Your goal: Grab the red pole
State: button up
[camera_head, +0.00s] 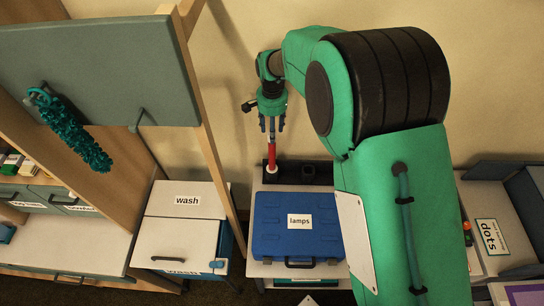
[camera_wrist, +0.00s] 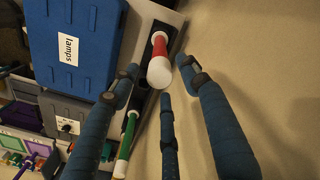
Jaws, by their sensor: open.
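The red pole (camera_head: 272,152) shows in the head view as a slim red rod with a white lower part, upright at a dark holder (camera_head: 288,178) behind the blue case. My gripper (camera_head: 271,126) is open directly above it, with its fingers pointing down near the pole's upper end. In the wrist view, the red pole (camera_wrist: 160,46) has a rounded white end facing the camera. It lies just beyond the spread blue fingers of my gripper (camera_wrist: 165,86), which do not appear closed on it. Exact contact cannot be told.
A green pole (camera_wrist: 127,137) with white ends shows near the left finger in the wrist view. A blue case labelled "lamps" (camera_head: 297,240) stands in front of the holder. A grey-green panel with a teal fuzzy item (camera_head: 75,135) stands left. The wall is close behind.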

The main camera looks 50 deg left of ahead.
aim_at(272, 148)
jog(key=shift+f, duration=2.9)
jog(key=shift+f+p, duration=0.15)
jog(key=shift+p, duration=0.15)
jog(key=shift+f+p, duration=0.5)
jog(key=shift+f, duration=1.95)
grip_shut()
